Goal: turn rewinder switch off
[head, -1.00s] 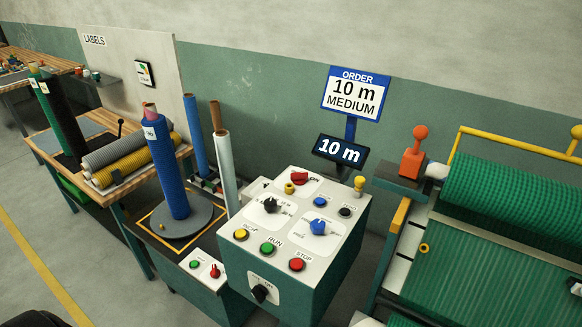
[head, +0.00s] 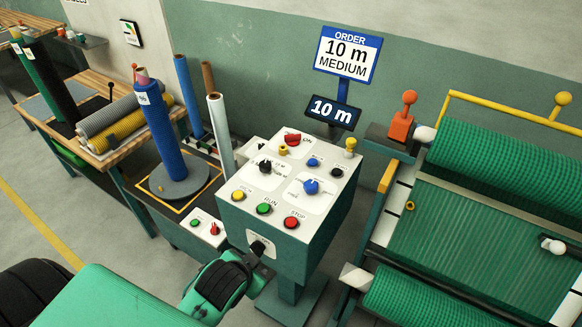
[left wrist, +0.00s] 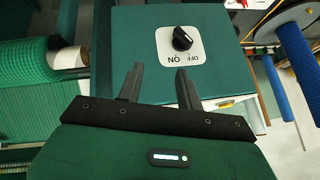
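A black rotary knob (left wrist: 182,38) sits on a white plate marked OFF and ON on the green front face of the control box (head: 240,222). I cannot tell surely which mark it points to. The knob also shows in the head view (head: 257,246), low on the box front. My left gripper (left wrist: 160,72) is open and empty, its two dark fingers apart and pointing at the box face. In the wrist view the knob appears just beyond the right finger's tip, not between the fingers. In the head view the left gripper (head: 248,258) is close to the knob and partly covers its plate. My right gripper is not in view.
The box top holds a red switch (head: 292,140), a black knob (head: 265,166), a blue knob (head: 311,186) and yellow, green and red buttons. A small panel with a red switch (head: 215,229) stands left. A green netting roll (head: 480,160) lies right.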

